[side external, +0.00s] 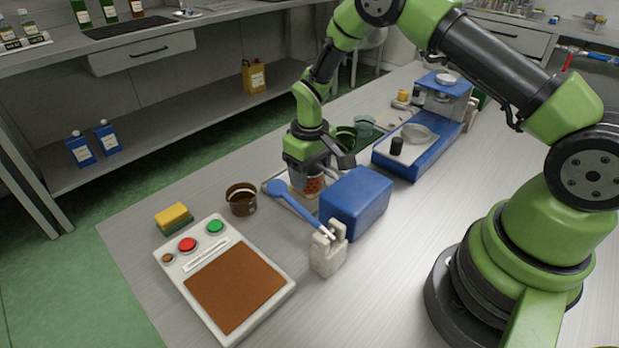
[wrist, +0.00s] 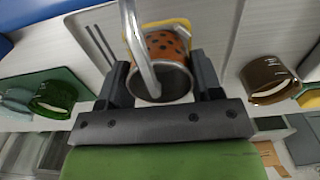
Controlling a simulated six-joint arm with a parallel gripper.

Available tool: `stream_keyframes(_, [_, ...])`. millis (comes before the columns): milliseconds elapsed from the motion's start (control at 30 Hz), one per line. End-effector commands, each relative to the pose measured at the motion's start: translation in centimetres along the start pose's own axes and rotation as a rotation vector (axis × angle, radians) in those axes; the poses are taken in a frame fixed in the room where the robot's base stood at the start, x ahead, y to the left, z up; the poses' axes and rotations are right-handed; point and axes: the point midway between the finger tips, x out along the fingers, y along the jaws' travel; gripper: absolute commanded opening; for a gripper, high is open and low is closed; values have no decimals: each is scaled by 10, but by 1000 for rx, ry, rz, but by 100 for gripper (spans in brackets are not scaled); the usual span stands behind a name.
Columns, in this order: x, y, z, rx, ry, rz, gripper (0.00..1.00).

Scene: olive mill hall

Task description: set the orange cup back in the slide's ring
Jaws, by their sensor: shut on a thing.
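The orange cup with dark spots (side external: 315,184) is between the fingers of my gripper (side external: 309,178), low over a pale tray (side external: 273,185). In the wrist view the orange cup (wrist: 165,45) shows its dark open mouth, and my gripper (wrist: 162,80) has a finger on each side of it. A curved metal rod crosses in front of the cup there, and a yellow edge (wrist: 184,25) shows behind it. I cannot tell whether the cup touches the tray. A pale round piece (side external: 419,133), perhaps the ring, sits on the blue slide unit (side external: 405,160).
A blue box (side external: 355,200) and a blue spoon (side external: 290,200) on a pale stand (side external: 328,252) are close by. A brown cup (side external: 241,202) stands left, a green cup (side external: 345,139) behind. A button panel (side external: 276,317) and sponge (side external: 174,216) lie front left.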

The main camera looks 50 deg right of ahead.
Motion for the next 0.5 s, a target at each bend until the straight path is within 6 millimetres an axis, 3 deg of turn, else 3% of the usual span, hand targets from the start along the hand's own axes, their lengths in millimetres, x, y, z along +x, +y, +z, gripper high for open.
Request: stream_keyframes(500, [1, 0, -25, 0, 1, 0, 41])
